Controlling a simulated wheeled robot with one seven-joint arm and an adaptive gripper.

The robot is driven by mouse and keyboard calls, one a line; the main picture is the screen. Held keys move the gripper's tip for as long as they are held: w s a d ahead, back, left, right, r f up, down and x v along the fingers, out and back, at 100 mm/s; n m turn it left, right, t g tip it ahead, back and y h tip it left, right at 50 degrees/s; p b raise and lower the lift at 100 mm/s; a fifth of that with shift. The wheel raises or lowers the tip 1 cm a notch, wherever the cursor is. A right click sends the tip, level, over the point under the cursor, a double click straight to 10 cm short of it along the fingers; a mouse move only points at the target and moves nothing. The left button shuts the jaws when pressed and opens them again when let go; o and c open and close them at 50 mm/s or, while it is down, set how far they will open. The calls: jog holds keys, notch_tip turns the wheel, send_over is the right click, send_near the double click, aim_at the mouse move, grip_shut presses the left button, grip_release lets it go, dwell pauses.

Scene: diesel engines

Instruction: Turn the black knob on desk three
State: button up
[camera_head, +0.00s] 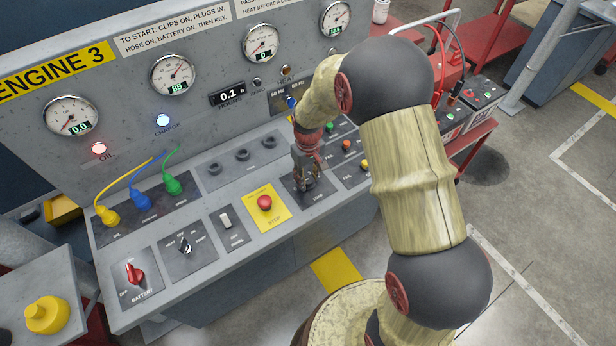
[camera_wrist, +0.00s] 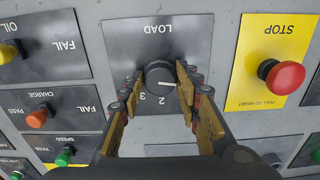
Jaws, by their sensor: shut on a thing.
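The black knob (camera_wrist: 160,76) sits on the dark LOAD plate (camera_wrist: 150,40), with the numbers 2 and 3 beside it in the wrist view. My gripper (camera_wrist: 160,88) has its two fingers on either side of the knob, shut on it. In the head view my gripper (camera_head: 306,180) points down onto the LOAD plate of the ENGINE 3 desk (camera_head: 225,255), and it hides the knob there.
A red STOP button (camera_head: 265,202) on a yellow plate stands just left of my gripper. FAIL switches with green, orange and yellow tops (camera_head: 346,146) lie to the right. Yellow, blue and green plugs (camera_head: 142,199) with cables stand at the left.

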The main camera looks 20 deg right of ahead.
aim_at(308, 179)
dwell(0.5)
jog(key=o, duration=1.2)
jog(key=shift+c, duration=0.2)
notch_tip(308, 179, up, 12)
jog(key=s+r+m+t+b, duration=0.1)
jog(key=s+r+t, duration=0.1)
jog(key=s+r, duration=0.3)
jog(key=s+r+m+t+b, duration=0.1)
jog(key=s+r, duration=0.4)
jog(key=s, duration=0.6)
jog(key=s+r+t+b, duration=0.2)
jog(key=s+r, duration=0.3)
jog(key=s, duration=0.4)
jog(key=shift+r+m+t+b, duration=0.15)
jog(key=shift+m+t+b, duration=0.2)
jog(key=shift+b, duration=0.35)
